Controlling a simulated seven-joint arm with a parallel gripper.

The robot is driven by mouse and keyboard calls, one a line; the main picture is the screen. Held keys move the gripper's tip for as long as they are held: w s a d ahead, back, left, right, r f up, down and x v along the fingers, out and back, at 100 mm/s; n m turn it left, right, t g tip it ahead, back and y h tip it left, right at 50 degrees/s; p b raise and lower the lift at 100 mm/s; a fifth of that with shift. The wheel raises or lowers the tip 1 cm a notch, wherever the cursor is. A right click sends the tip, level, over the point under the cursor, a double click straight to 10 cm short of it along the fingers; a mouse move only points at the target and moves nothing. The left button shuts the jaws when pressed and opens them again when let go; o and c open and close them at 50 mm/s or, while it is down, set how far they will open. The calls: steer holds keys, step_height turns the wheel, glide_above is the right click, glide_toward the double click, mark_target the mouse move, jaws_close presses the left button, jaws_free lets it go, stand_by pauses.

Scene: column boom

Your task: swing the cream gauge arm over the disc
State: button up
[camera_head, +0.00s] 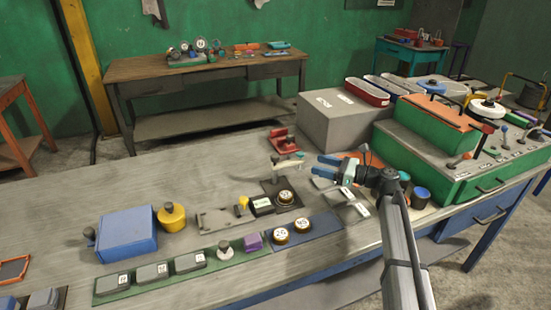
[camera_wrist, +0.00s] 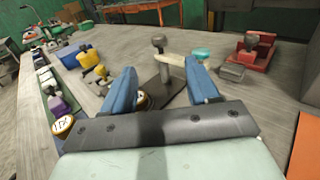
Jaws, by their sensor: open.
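The cream gauge arm (camera_head: 289,163) reaches right from the top of an upright post, and it also shows in the wrist view (camera_wrist: 172,59). The post stands on a dark base plate (camera_head: 270,188). A numbered disc (camera_head: 286,197) lies on that plate, nearer the head camera than the arm, which points off to one side of it. My gripper (camera_head: 319,164) is open, with its blue fingers just right of the gauge arm. In the wrist view my gripper (camera_wrist: 162,88) frames the post between its fingers; the right finger partly hides the arm's outer end.
A red fixture (camera_head: 283,141) stands behind the gauge. A grey box (camera_head: 338,120) and green console (camera_head: 432,160) stand to the right. A yellow-handled gauge (camera_head: 242,205) and numbered discs (camera_head: 281,235) lie nearby. The table's left rear is clear.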

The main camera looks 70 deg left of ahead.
mark_target(275, 155)
steer(key=x, duration=1.1)
steer(key=f+x, duration=0.1)
steer(key=x, duration=0.4)
steer(key=shift+s+a+f, duration=0.15)
steer(key=shift+s, duration=0.3)
jaws_close()
